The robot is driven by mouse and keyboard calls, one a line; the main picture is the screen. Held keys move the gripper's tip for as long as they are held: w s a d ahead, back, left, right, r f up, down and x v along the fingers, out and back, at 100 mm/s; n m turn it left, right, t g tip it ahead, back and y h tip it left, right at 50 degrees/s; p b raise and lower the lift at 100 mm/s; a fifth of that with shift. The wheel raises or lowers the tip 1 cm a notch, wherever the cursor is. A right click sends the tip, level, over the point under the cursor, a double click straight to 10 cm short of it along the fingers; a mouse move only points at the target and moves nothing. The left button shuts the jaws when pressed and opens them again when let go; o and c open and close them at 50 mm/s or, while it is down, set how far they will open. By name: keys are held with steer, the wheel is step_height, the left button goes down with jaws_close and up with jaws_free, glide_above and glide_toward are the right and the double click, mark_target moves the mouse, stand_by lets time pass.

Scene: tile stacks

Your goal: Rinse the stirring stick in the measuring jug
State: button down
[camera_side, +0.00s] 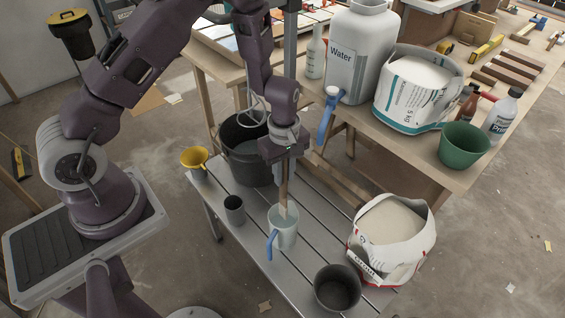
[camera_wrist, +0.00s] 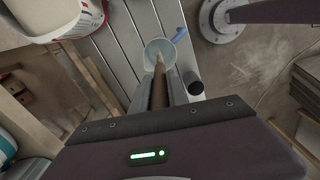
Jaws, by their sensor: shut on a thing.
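The stirring stick (camera_side: 284,190) is a thin brown wooden rod with a paler lower end. My gripper (camera_side: 286,168) is shut on its upper part and holds it roughly upright. The measuring jug (camera_side: 288,237) is pale and translucent with a blue handle, standing on the grey slatted bench. The stick's lower end is at the jug's mouth and appears to be inside it; its exact depth is hidden. In the wrist view the stick (camera_wrist: 159,88) runs from between my fingers to the jug (camera_wrist: 154,46).
A dark cup (camera_side: 234,209), a yellow funnel (camera_side: 195,158), a black bucket (camera_side: 243,150), a dark pot (camera_side: 337,288) and an open powder bag (camera_side: 393,240) surround the jug. The wooden table behind holds a water container (camera_side: 352,60), another bag (camera_side: 416,85) and a green pot (camera_side: 463,147).

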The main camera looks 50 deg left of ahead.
step_height(320, 180, down, 14)
steer(key=shift+r, duration=0.15)
stand_by(0.6)
